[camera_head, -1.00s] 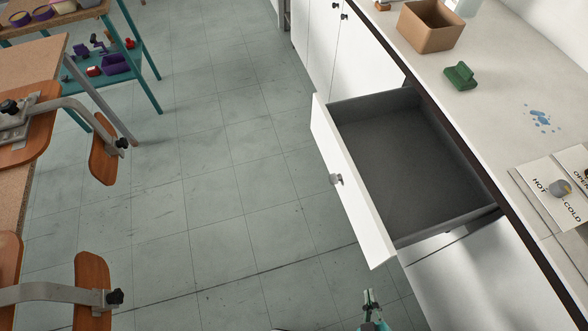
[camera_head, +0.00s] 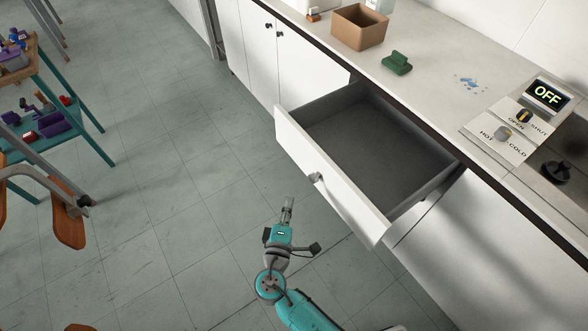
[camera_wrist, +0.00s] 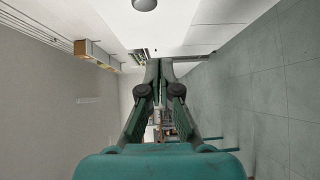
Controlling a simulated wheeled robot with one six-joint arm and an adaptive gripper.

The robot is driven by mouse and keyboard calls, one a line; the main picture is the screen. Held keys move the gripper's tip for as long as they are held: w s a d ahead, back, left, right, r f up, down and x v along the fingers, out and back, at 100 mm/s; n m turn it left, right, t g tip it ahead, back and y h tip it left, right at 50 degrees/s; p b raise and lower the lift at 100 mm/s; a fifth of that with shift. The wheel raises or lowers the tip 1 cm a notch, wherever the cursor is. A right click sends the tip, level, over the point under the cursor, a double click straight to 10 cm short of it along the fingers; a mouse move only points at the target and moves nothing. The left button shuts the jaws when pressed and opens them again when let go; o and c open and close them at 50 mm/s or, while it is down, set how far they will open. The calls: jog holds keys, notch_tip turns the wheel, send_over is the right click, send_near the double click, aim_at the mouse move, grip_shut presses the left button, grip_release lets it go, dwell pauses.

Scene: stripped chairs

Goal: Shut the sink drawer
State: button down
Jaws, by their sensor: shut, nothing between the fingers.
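The sink drawer (camera_head: 340,190) stands pulled well out from the white cabinet under the counter, and its grey inside (camera_head: 375,140) is empty. A round grey knob (camera_head: 316,177) is on its white front. My gripper (camera_head: 287,203) is in front of the drawer, to the left of the front panel and below the knob in the picture, apart from it. In the wrist view, my gripper's fingers (camera_wrist: 159,66) are together with nothing between them. The white front (camera_wrist: 185,22) and a knob (camera_wrist: 145,4) show at the top of that view.
The counter holds a brown box (camera_head: 358,27), a green object (camera_head: 396,63) and a sink control panel (camera_head: 505,130). Closed cabinet doors (camera_head: 300,55) flank the drawer. A teal shelf (camera_head: 55,110) and a chair part (camera_head: 68,215) stand at the left. The tiled floor between is clear.

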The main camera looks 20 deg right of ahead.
jog(key=a+r, duration=0.1)
send_near(304, 157)
jog(key=w+a, duration=0.1)
jog(key=w, duration=0.3)
jog(key=d, duration=0.1)
jog(key=w+d, duration=0.1)
jog(key=shift+w+d+f, duration=0.1)
jog(key=shift+d+f, duration=0.05)
jog(key=shift+d, duration=0.1)
jog(key=shift+w+d, duration=0.25)
jog(key=shift+d, duration=0.3)
jog(key=shift+d, duration=0.1)
